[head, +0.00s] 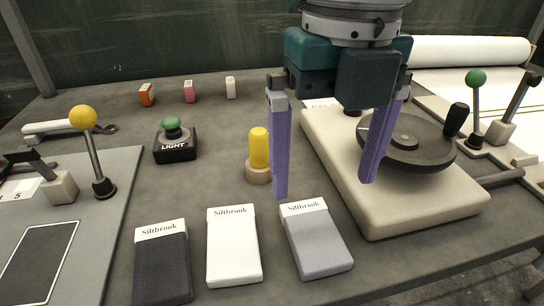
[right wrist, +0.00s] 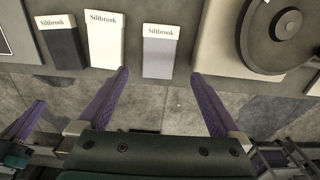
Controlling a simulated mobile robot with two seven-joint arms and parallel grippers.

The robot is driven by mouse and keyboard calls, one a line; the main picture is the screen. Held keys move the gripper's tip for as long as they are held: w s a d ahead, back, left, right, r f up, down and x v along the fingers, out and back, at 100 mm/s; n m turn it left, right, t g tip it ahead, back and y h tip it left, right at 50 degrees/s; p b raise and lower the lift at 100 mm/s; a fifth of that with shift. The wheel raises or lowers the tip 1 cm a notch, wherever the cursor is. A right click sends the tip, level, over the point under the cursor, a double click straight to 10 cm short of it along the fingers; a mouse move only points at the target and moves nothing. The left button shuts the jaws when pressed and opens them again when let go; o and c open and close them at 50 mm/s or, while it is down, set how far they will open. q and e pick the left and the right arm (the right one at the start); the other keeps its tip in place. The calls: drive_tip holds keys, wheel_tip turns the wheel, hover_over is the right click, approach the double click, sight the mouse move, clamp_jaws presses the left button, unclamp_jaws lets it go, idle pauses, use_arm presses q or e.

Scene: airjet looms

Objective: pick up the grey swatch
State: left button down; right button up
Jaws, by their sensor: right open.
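The grey swatch (head: 318,243) lies flat on the table at the right end of a row of three swatches, with a white label strip reading Siltbrook. It also shows in the right wrist view (right wrist: 159,56), between the two purple fingers and beyond their tips. My right gripper (head: 324,190) is open and empty, above the table; in the head view its left finger ends just behind the grey swatch's label and its right finger is in front of the beige base. My left gripper is not in the head view.
A white swatch (head: 233,252) and a dark swatch (head: 162,270) lie left of the grey one. A beige base (head: 420,212) with a dark round wheel (head: 415,150) stands close on the right. A yellow peg (head: 259,148) stands behind the swatches. A green LIGHT button (head: 173,130) is farther left.

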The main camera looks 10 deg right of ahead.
sight(314, 231)
wheel_tip(314, 231, down, 4)
drive_tip(key=shift+a+r, duration=0.15)
drive_tip(key=shift+r, duration=0.05)
wheel_tip(314, 231, down, 6)
drive_tip(key=shift+w+r, duration=0.1)
drive_tip(key=shift+r, duration=0.15)
drive_tip(key=c, duration=1.3)
